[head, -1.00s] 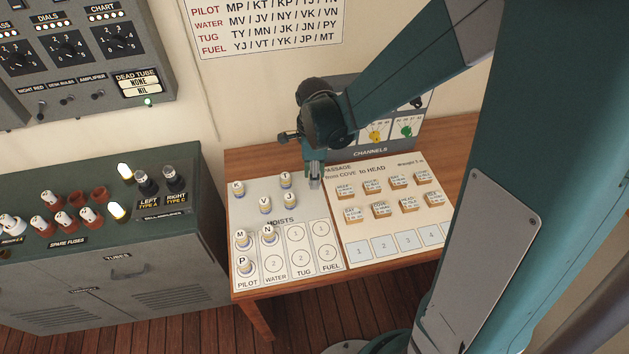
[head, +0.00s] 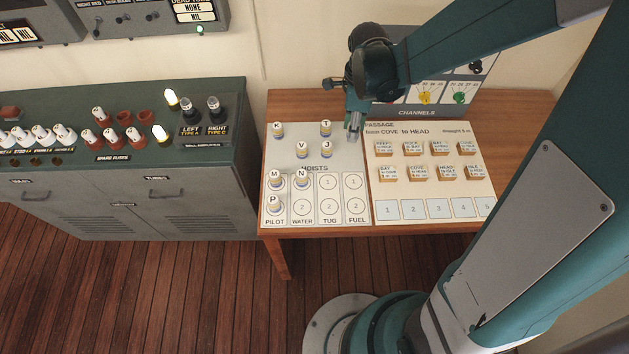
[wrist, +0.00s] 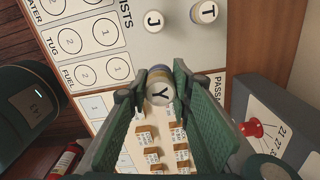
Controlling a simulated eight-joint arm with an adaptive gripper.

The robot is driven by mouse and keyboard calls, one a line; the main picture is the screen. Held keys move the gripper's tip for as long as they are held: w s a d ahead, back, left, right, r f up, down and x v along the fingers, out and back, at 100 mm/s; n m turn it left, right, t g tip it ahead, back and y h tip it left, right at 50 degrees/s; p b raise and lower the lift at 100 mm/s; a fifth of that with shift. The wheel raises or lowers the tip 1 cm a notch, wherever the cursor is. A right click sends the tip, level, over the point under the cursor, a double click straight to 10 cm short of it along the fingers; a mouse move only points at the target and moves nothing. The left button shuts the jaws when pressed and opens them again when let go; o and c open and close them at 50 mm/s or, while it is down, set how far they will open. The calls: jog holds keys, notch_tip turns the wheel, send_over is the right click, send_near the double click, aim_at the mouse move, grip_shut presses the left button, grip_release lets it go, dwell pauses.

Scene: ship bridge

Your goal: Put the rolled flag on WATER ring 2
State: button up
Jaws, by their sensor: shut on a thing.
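My gripper (head: 354,128) is at the right edge of the hoists board (head: 290,153), right of the T and J flags. In the wrist view my gripper (wrist: 158,98) is shut on a rolled flag marked Y (wrist: 160,88), a short cylinder with a white lettered top. The Y flag is not clear in the head view. WATER ring 2 (head: 301,206) is empty, at the front of the WATER column. The N flag (head: 301,180) stands on the WATER ring behind it. In the PILOT column stand flags M (head: 275,179) and P (head: 274,205).
Flags K (head: 277,130), T (head: 326,129), V (head: 302,149) and J (head: 326,149) stand at the back of the board. The TUG and FUEL rings are empty. The passage board (head: 436,183) with several wooden blocks lies to the right; the channels box (head: 418,98) stands behind.

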jog(key=s+a+b, duration=0.1)
jog(key=s+a, duration=0.8)
jog(key=b, duration=0.2)
send_over(302, 207)
jog(key=shift+r+n, duration=0.15)
jog(key=shift+n, duration=0.15)
jog(key=shift+f+b, duration=0.3)
jog(key=shift+f, duration=2.65)
jog(key=shift+f+b, duration=0.4)
jog(key=shift+f, duration=1.7)
jog(key=shift+f, duration=0.15)
